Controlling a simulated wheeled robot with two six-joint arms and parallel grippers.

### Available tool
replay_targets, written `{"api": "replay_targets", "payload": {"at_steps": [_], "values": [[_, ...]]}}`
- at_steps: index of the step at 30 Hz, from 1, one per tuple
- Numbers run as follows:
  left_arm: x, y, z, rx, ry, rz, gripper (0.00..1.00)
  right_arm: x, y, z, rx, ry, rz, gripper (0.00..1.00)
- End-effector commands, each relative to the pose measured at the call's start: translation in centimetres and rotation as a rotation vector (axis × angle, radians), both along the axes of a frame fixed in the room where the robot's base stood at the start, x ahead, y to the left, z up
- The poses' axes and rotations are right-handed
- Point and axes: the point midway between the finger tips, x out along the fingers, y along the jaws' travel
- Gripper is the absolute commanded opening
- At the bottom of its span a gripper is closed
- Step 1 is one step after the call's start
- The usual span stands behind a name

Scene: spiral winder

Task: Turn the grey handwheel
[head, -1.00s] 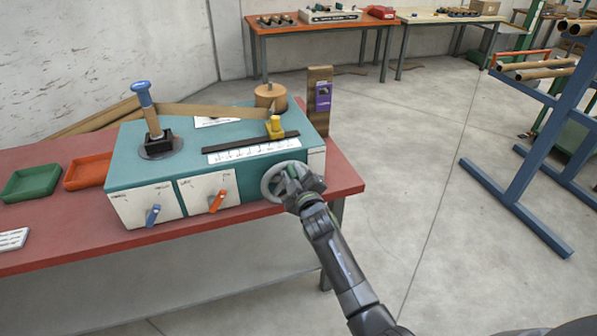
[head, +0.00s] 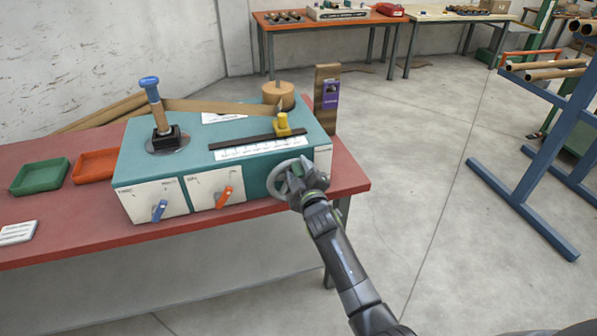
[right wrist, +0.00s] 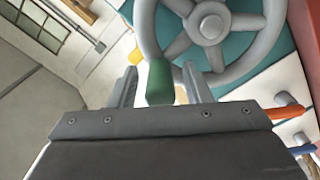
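The grey handwheel (head: 272,183) is on the front right of the teal winder (head: 190,150). Its spokes and hub (right wrist: 213,27) fill the top of the right wrist view, and a green handle (right wrist: 160,84) sticks out from its rim. My right gripper (head: 307,178) is at the wheel's right side and hides part of it in the head view. In the right wrist view its two fingers (right wrist: 161,78) stand on either side of the green handle, with a small gap visible at each side. My left gripper is not in view.
The winder stands on a red table (head: 90,220). A blue lever (head: 159,210) and an orange lever (head: 224,197) are left of the wheel on the front panel. Green (head: 38,190) and orange (head: 95,178) trays lie further left. The floor to the right is clear up to a blue rack (head: 525,205).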

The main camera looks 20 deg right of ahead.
Motion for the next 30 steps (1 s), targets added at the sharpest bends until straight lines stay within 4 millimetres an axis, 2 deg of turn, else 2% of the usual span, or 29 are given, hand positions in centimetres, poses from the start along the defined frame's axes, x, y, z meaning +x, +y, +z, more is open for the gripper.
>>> {"api": "replay_targets", "payload": {"at_steps": [6,10,18,25,30], "values": [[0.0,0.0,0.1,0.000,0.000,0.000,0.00,-0.2,0.0,-0.1,0.001,0.003,0.000,0.44],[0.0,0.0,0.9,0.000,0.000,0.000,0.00,-1.2,0.0,0.1,0.002,0.003,0.000,0.44],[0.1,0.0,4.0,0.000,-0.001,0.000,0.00,-6.1,-0.2,0.4,0.004,0.006,-0.002,0.44],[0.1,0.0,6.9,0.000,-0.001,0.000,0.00,-9.1,-0.4,0.5,0.002,0.005,-0.003,0.44],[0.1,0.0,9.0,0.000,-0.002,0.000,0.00,-10.5,-0.4,0.5,0.000,0.005,-0.001,0.44]]}}
